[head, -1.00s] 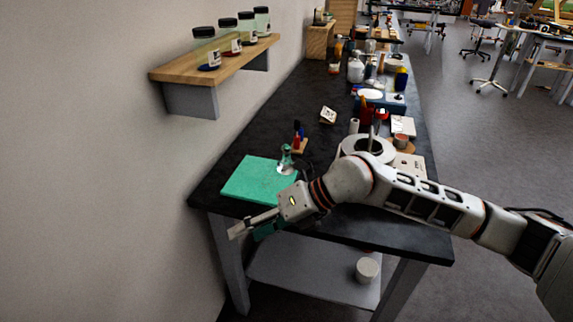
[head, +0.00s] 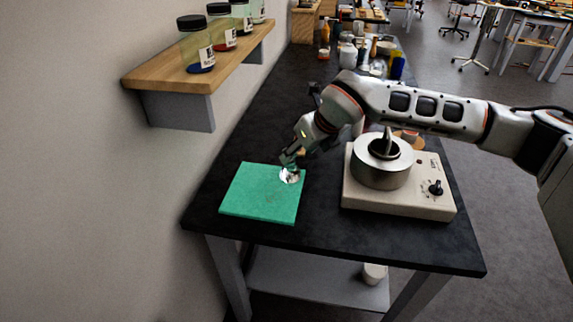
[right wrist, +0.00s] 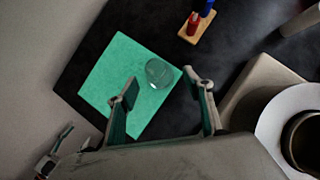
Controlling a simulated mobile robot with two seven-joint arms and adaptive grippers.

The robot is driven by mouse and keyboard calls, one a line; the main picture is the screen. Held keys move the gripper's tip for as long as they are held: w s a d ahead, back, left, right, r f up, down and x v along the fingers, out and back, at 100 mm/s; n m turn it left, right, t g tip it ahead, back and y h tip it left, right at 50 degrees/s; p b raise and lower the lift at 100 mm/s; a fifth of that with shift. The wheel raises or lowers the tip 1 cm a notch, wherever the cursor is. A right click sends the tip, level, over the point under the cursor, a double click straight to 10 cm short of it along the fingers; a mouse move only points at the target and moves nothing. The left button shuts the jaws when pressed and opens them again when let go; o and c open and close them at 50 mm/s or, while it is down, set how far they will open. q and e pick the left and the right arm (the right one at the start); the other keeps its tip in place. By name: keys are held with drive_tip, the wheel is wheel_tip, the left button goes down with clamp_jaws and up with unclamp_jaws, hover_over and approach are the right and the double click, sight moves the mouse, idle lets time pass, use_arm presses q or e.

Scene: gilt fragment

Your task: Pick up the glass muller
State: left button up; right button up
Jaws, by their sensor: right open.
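The glass muller (head: 289,176) is a small clear, rounded glass piece at the right edge of a green mat (head: 248,200). It also shows in the right wrist view (right wrist: 160,72) as a clear disc on the mat's corner (right wrist: 113,68). My right gripper (head: 290,158) is at the muller's upper side in the head view, partly covering it. In the right wrist view the two fingers of the right gripper (right wrist: 159,80) are spread, with the muller between and just past their tips. I cannot tell whether they touch it.
A hotplate-like device (head: 400,195) with a metal pot (head: 382,165) stands to the right. A small wooden rack (right wrist: 196,28) with red and blue pieces is beyond the mat. A wall shelf (head: 165,76) with jars is at the left. Bottles crowd the table's far end.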

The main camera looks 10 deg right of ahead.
sight(293, 159)
drive_tip(key=shift+x, duration=0.8)
drive_tip(key=x, duration=0.1)
drive_tip(key=p+x, duration=0.1)
drive_tip(key=x, duration=0.2)
drive_tip(key=shift+s+a+f, duration=0.1)
drive_tip(key=shift+a+f, duration=0.1)
drive_tip(key=shift+a, duration=0.15)
drive_tip(key=shift+f, duration=0.25)
clamp_jaws()
use_arm(q)
drive_tip(key=shift+s+r, duration=0.15)
drive_tip(key=shift+r, duration=0.5)
